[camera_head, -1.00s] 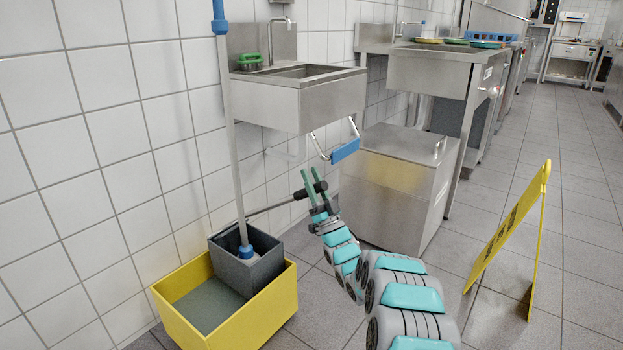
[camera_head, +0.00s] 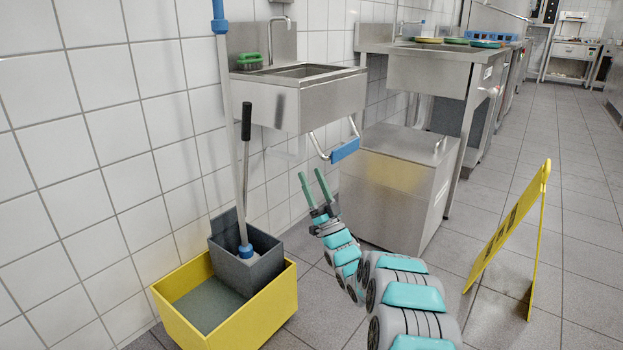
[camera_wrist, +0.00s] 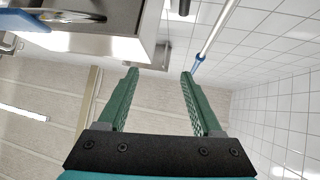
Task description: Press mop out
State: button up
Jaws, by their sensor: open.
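The mop stands in the grey wringer (camera_head: 247,262) on the yellow bucket (camera_head: 270,318), its long pale handle (camera_head: 233,130) leaning slightly left with a blue top (camera_head: 219,18). A blue collar (camera_head: 246,251) sits in the wringer's mouth; the mop head is hidden. The wringer's lever has a black grip (camera_head: 246,121) and stands upright beside the mop handle. My gripper (camera_head: 312,188) is open and empty, right of the wringer and apart from the lever. Its green fingers also show in the wrist view (camera_wrist: 160,75), with the mop handle (camera_wrist: 213,32) beyond them at the right.
A steel sink (camera_head: 330,97) hangs on the tiled wall, with a blue-padded knee bar (camera_head: 345,150) below it close to my gripper. A steel cabinet (camera_head: 385,190) stands behind my arm. A yellow floor sign (camera_head: 507,225) stands at right; floor between is clear.

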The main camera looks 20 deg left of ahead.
jog(key=b+v, duration=0.1)
jog(key=v, duration=0.6)
jog(key=shift+f, duration=0.1)
